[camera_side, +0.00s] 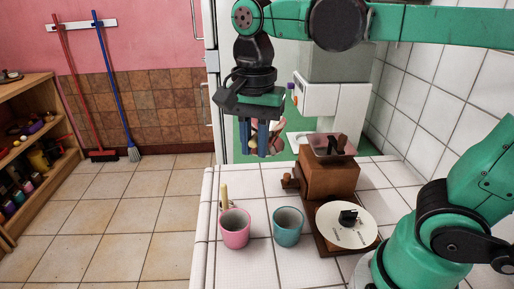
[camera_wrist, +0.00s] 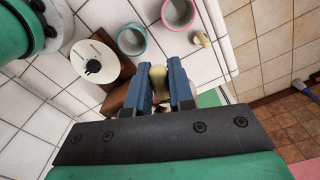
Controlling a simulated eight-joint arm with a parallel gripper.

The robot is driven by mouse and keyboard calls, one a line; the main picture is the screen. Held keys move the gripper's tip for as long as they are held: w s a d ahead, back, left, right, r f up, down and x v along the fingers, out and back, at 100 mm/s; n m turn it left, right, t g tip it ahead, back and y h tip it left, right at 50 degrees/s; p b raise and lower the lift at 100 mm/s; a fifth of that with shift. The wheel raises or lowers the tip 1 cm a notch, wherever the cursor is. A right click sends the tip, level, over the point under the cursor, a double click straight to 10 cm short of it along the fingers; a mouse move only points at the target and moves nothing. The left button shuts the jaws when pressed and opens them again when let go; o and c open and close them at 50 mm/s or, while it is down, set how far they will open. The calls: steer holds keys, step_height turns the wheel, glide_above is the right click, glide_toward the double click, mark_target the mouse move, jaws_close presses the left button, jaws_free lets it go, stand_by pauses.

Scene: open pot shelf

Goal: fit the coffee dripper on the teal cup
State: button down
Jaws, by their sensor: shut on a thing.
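The teal cup (camera_side: 288,229) stands upright on the white tiled counter, and its open mouth shows in the wrist view (camera_wrist: 131,41). My gripper (camera_side: 266,153) is above the counter, beyond the cups and higher than them. Its blue fingers (camera_wrist: 168,62) are shut on a cream-coloured part (camera_wrist: 158,76) with something pinkish beside it, which I take for the coffee dripper. Most of the dripper (camera_side: 253,140) is hidden by the fingers, so its shape and tilt cannot be told. It is apart from the teal cup.
A pink cup (camera_side: 235,230) stands left of the teal cup, with a wooden-handled tool (camera_side: 224,196) behind it. A brown wooden grinder (camera_side: 329,178) and a white disc with a black knob (camera_side: 342,234) stand to the right. The counter's left edge is close to the pink cup.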

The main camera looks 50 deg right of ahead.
steer(key=s+a+f+m, duration=0.1)
steer(key=s+f+m, duration=0.1)
steer(key=s, duration=0.4)
step_height(320, 180, down, 9)
steer(key=shift+r, duration=0.2)
steer(key=shift+w+f, duration=0.1)
steer(key=shift+f, duration=0.9)
stand_by(2.4)
steer(key=c, duration=0.7)
jaws_free()
steer(key=shift+r, duration=0.1)
steer(key=shift+r, duration=3.45)
